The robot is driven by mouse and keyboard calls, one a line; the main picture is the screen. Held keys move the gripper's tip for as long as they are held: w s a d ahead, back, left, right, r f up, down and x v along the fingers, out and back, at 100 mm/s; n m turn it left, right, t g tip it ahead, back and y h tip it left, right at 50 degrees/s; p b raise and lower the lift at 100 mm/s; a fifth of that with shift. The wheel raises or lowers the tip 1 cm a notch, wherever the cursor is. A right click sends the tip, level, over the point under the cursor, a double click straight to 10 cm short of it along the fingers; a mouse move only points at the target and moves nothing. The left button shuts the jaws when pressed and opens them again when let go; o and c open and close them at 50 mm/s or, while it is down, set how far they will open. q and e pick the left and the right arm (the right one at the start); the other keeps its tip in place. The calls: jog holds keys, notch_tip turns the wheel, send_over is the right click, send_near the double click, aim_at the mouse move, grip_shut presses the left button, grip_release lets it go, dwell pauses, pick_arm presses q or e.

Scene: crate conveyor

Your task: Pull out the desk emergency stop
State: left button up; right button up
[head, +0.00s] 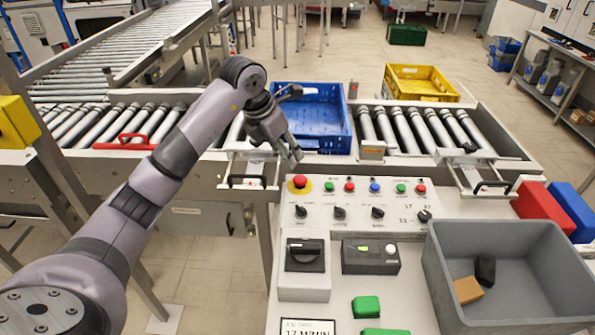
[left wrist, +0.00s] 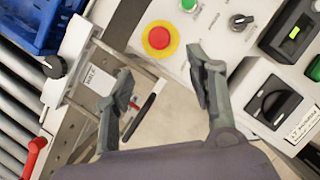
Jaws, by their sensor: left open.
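The desk emergency stop (head: 299,182) is a red mushroom button on a yellow ring, at the upper left corner of the white control panel (head: 330,205). In the left wrist view the emergency stop (left wrist: 158,37) is beyond the fingertips, between them and a little up. My left gripper (head: 294,157) is above and just behind the emergency stop in the head view, apart from it. In the left wrist view my left gripper (left wrist: 160,75) has its fingers spread, with nothing between them. I cannot tell whether the button is pressed in. My right gripper is not in view.
Small coloured buttons and black knobs (head: 378,212) sit beside the stop. A grey bin (head: 505,233) stands on the desk at right. Behind are the roller conveyor, a blue crate (head: 318,145), a yellow crate (head: 418,97) and a red handle (head: 124,142).

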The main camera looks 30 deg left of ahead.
aim_at(299, 178)
pick_arm(q)
jog(key=p+x, duration=0.2)
jog(key=x, duration=0.7)
jog(key=shift+x, duration=1.05)
jog(key=shift+w+f, duration=0.2)
jog(key=shift+w, duration=0.05)
jog(key=shift+f, duration=0.1)
jog(key=c, duration=0.7)
grip_shut()
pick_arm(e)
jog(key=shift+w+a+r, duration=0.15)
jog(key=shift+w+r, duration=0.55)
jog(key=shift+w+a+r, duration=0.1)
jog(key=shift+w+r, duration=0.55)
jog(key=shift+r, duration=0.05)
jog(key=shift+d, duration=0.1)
